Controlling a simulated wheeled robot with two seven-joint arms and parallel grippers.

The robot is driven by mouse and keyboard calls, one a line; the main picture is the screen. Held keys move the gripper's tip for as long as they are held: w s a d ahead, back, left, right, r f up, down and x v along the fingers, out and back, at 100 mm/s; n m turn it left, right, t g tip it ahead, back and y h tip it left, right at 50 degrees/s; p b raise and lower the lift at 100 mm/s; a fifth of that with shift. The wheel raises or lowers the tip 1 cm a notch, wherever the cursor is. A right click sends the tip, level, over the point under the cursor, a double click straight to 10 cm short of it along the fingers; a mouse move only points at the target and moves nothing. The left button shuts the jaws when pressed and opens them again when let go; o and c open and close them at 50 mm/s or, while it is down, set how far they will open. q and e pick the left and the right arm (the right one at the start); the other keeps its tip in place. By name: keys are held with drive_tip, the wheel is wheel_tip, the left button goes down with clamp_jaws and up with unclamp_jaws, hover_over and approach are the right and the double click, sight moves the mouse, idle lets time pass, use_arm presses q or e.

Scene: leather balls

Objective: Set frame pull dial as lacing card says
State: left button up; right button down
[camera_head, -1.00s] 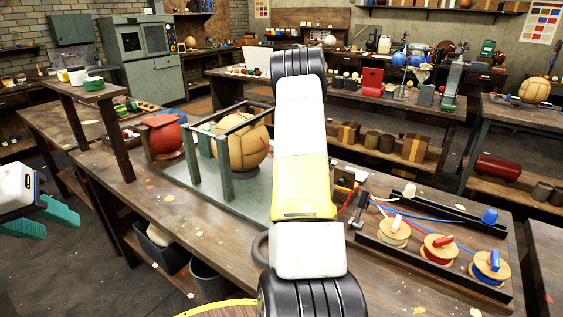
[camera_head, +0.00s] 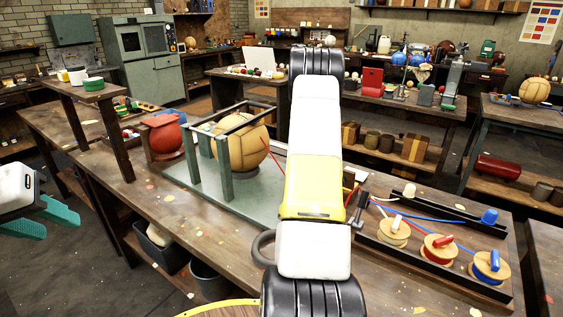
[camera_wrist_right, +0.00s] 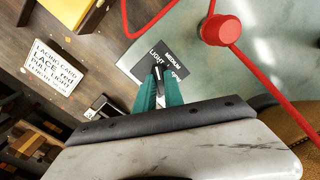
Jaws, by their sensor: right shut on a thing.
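In the right wrist view, a dark dial plate (camera_wrist_right: 172,58) carries white words including LIGHT and MEDIUM. The green fingers of my right gripper (camera_wrist_right: 159,88) are shut on the dial's small dark pointer (camera_wrist_right: 157,72), near LIGHT. The fingers cover part of the plate. A white lacing card (camera_wrist_right: 54,67) lies at the left with black print; its lines are tilted and only partly readable. In the head view my right arm hides the dial and the right gripper. My left gripper (camera_head: 42,218) is open and empty at the left edge, away from the bench.
A tan leather ball (camera_head: 240,148) sits inside the green frame (camera_head: 222,172). Red cord and a red knob (camera_wrist_right: 221,30) are close to the right gripper. Several thread spools, including a blue-topped one (camera_head: 489,267), stand at the right. The bench front is mostly clear.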

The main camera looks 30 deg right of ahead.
idle(0.4)
drive_tip(key=c, duration=1.4)
unclamp_jaws()
drive_tip(key=shift+c, duration=0.2)
wheel_tip(320, 180, up, 8)
drive_tip(key=shift+f, duration=0.1)
